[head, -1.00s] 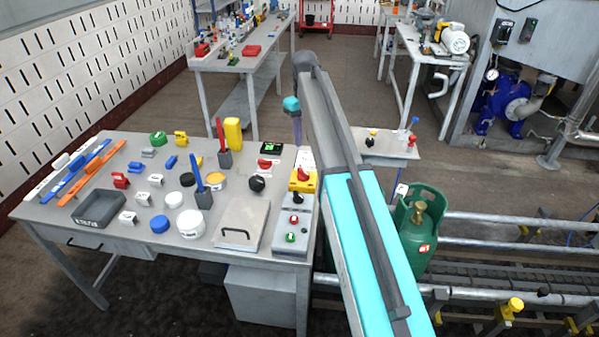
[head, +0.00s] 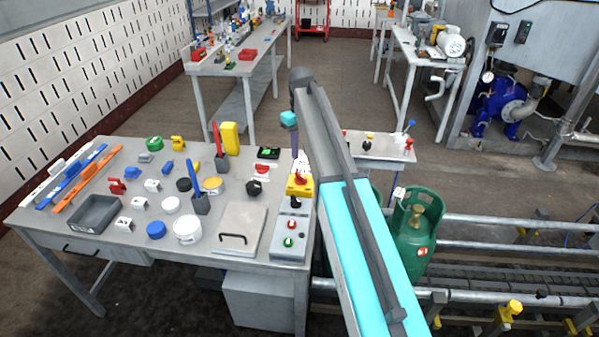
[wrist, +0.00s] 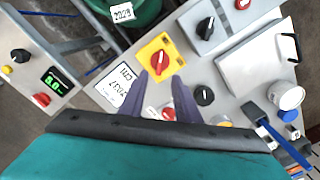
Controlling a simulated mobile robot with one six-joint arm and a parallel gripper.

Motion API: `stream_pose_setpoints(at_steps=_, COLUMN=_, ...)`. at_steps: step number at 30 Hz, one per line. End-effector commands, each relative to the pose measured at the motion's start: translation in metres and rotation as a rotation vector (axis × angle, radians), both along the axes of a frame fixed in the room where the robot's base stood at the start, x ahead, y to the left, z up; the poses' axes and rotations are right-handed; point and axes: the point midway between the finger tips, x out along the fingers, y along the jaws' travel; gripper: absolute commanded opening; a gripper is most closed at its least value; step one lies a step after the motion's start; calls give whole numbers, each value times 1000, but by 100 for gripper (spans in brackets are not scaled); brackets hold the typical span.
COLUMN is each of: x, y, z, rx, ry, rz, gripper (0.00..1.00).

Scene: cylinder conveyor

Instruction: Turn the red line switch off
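A red rotary switch on a yellow plate (head: 299,185) sits near the right edge of the bench; it also shows in the wrist view (wrist: 159,62), its knob tilted. A second red knob on a white base (head: 262,169) sits left of it; a red knob also shows between the fingers in the wrist view (wrist: 168,114). My gripper (wrist: 160,78) has two purple fingers, apart and empty, pointing at the yellow-plate switch. In the head view, one purple finger (head: 295,140) hangs above and just behind that switch. Contact cannot be told.
A grey box with red and green buttons (head: 290,240) stands in front of the switch. A black knob (head: 254,187) and a hinged metal lid (head: 240,228) are to its left. A green gas cylinder (head: 415,235) stands right of the bench, by the conveyor.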

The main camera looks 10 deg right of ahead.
Motion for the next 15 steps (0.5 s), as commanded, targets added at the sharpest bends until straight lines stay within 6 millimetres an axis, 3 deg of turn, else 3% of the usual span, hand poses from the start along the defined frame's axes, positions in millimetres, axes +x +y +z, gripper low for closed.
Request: stream_pose_setpoints(at_steps=15, x=-1, y=1, z=-60, rx=0, ry=1, rz=1, gripper=30)
